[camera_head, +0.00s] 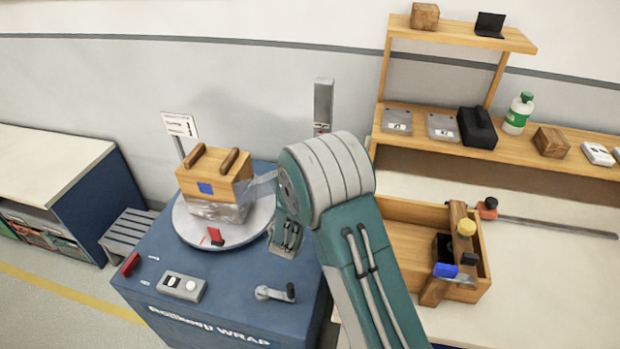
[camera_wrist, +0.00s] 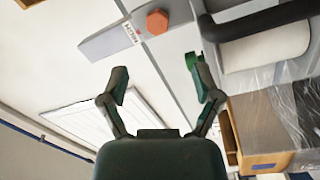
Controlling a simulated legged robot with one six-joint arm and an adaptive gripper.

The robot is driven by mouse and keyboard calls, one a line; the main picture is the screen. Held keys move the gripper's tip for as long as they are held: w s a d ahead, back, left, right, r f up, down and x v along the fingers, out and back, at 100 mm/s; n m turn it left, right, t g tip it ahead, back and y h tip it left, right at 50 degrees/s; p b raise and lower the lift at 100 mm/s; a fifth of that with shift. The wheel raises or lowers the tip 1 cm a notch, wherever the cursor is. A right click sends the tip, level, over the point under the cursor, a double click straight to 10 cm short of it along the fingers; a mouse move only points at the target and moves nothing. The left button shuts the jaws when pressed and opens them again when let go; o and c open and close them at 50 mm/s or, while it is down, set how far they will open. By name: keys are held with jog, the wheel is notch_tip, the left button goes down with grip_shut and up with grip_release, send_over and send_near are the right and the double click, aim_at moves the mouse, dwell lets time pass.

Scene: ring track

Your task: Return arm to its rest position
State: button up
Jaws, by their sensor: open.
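My arm (camera_head: 362,265), teal and grey, rises from the bottom of the head view and bends at a large grey joint in the middle. The joint stands in front of the right side of the wrapping machine. Beyond the fingers are a pale wall or panel, an orange hexagonal knob (camera_wrist: 157,21) and a white roll (camera_wrist: 265,46).
A wooden crate (camera_head: 210,176) with film around its lower part sits on the round turntable (camera_head: 190,232) of the blue machine (camera_head: 230,290). A workbench with an open wooden tray (camera_head: 405,245) and shelves (camera_head: 440,145) stands at right. Floor shows at lower left.

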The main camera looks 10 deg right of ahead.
jog(key=s+d+r+m+g+h, duration=0.6)
jog(key=s+d+r+g, duration=0.3)
jog(key=s+d+r, duration=0.3)
jog(key=s+d+r+m+g+y, duration=0.1)
jog(key=s+d+g+y, duration=0.15)
jog(key=s, duration=0.25)
jog(key=s+d+r+m+g+y, duration=0.1)
jog(key=s+m+g, duration=0.15)
jog(key=s, duration=0.35)
jog(key=s+a+r+t+y, duration=0.2)
jog(key=s+a+y, duration=0.8)
jog(key=s, duration=0.3)
jog(key=shift+s+a+r+n+t, duration=0.2)
jog(key=shift+r+n+t, duration=0.1)
jog(key=shift+r+n, duration=0.15)
jog(key=shift+y, duration=0.25)
